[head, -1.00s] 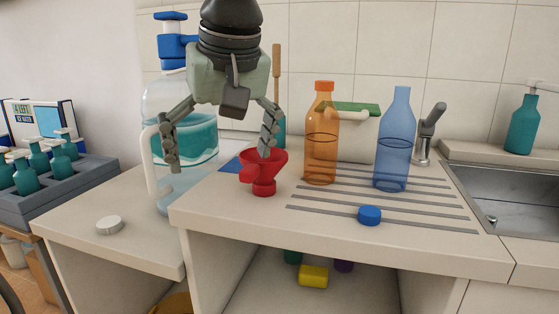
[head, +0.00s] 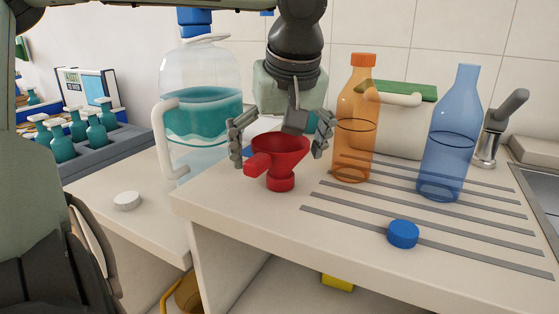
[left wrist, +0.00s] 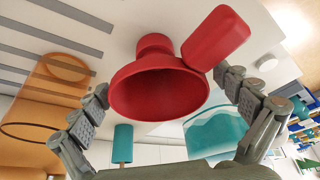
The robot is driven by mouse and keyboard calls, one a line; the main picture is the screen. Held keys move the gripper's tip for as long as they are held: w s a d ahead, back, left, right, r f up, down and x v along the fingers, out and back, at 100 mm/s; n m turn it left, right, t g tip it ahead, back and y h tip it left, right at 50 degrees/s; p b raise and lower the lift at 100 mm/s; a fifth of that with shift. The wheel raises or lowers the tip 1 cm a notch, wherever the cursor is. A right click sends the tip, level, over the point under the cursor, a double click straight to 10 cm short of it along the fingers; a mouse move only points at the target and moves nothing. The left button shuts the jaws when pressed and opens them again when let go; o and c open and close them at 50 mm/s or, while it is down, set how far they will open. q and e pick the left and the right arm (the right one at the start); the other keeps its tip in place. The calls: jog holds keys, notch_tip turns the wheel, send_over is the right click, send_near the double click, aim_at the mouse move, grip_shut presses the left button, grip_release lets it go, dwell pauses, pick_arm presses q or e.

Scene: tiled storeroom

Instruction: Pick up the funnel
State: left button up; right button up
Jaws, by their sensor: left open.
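The red funnel (head: 279,156) stands upright on the counter, wide mouth up, with its handle pointing to the front left in the head view. My left gripper (head: 280,148) is open, with one finger on each side of the funnel. In the left wrist view the funnel (left wrist: 158,92) lies between the spread fingertips (left wrist: 166,88). The finger on the handle side is close to the handle; I cannot tell whether it touches. My right gripper is not in view.
An orange bottle (head: 354,135) stands close right of the funnel, a blue bottle (head: 449,140) farther right. A large clear jug (head: 200,85) with teal liquid is behind left. A blue cap (head: 403,234) and a white cap (head: 127,201) lie on the counters.

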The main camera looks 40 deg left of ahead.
pick_arm(q)
jog(key=shift+w+a+f, duration=0.15)
jog(key=shift+a+f, duration=0.05)
jog(key=shift+f, duration=0.45)
jog(key=c, duration=1.3)
jog(key=shift+r, duration=0.1)
